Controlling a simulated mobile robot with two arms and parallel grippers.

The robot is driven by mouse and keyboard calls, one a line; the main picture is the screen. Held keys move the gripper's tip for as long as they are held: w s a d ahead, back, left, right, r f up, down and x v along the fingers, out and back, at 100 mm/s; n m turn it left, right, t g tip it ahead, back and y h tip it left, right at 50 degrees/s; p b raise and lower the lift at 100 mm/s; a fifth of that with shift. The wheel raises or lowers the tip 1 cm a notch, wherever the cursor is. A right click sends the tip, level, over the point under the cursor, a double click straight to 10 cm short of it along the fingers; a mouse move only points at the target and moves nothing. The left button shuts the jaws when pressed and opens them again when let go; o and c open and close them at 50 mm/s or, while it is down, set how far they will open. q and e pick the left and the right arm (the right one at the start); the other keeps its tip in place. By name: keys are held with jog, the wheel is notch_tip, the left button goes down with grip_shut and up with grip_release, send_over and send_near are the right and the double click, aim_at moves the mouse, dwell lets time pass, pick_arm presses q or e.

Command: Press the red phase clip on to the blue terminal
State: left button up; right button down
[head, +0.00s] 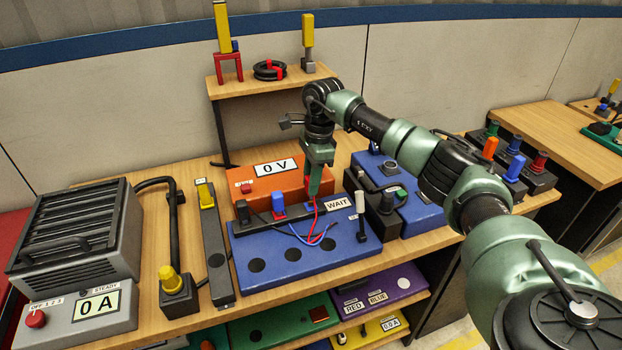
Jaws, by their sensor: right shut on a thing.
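My right gripper (315,188) points down over the back right part of the blue panel (262,268). It is shut on the red phase clip (314,204), which is mostly hidden by the fingers; only a thin red part shows below them. Red and blue leads hang beneath it over the panel. The blue terminal (278,201) stands on the black strip of the panel, to the left of the gripper and apart from it. A black terminal (242,211) stands further left on the strip. My left gripper is out of view.
An orange meter reading 0 V (266,180) stands just behind the panel. A "WAIT" sign (338,204) and a white-topped post (360,215) stand right of the gripper. A grey supply reading 0 A (82,312) is at the left. Black blocks (383,217) stand at the right.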

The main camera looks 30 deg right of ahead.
jog(key=shift+f+b, duration=0.75)
jog(key=shift+f, duration=0.45)
dwell(0.7)
jog(key=shift+f, duration=0.3)
jog(key=c, duration=1.1)
grip_release()
jog(key=r, duration=0.2)
jog(key=r+b, duration=0.1)
jog(key=r, duration=0.1)
jog(key=r+b, duration=0.1)
jog(key=r, duration=0.2)
jog(key=shift+d, duration=0.4)
jog(key=shift+s+r, duration=0.1)
jog(key=shift+r, duration=0.6)
notch_tip(320, 180, up, 4)
jog(key=p, duration=0.3)
jog(key=shift+f, duration=0.35)
